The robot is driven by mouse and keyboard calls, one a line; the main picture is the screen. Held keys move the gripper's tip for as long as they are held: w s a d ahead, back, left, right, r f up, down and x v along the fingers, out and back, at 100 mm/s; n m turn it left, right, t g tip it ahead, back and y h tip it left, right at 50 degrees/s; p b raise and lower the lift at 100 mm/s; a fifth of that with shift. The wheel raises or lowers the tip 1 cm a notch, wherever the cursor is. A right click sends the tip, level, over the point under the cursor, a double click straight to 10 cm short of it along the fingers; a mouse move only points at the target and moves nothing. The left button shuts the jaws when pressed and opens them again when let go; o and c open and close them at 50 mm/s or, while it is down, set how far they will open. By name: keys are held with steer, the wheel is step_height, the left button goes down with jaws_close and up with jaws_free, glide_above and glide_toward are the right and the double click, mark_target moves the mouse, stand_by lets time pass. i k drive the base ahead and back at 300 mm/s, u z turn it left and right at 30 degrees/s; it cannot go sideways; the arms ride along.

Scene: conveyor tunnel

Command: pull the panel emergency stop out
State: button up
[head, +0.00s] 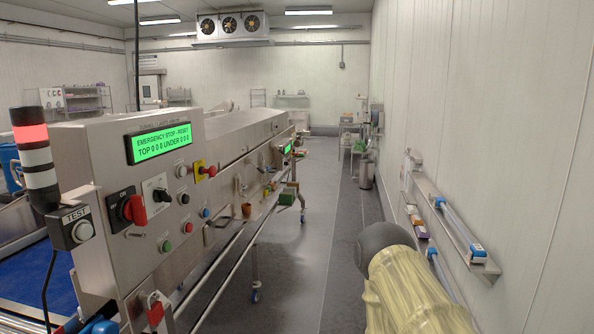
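The panel emergency stop (210,171) is a red mushroom button on a yellow plate, on the front of the steel machine panel, right of and below the green display (160,142). Whether the button is pressed in or out is too small to tell. My arm, in a pale yellow cover with a dark grey rounded part, shows at the lower right, well apart from the panel. My gripper is not in view.
A red rotary switch (133,209), a black selector (160,194) and small green and red buttons share the panel. A beacon (36,160) with its red top lit stands at left. A wall rack (452,232) is at right. The grey floor aisle (335,200) is clear.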

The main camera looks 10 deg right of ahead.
mark_target(212, 171)
steer(key=z, duration=0.6)
steer(key=i, duration=1.25)
steer(key=u, duration=1.7)
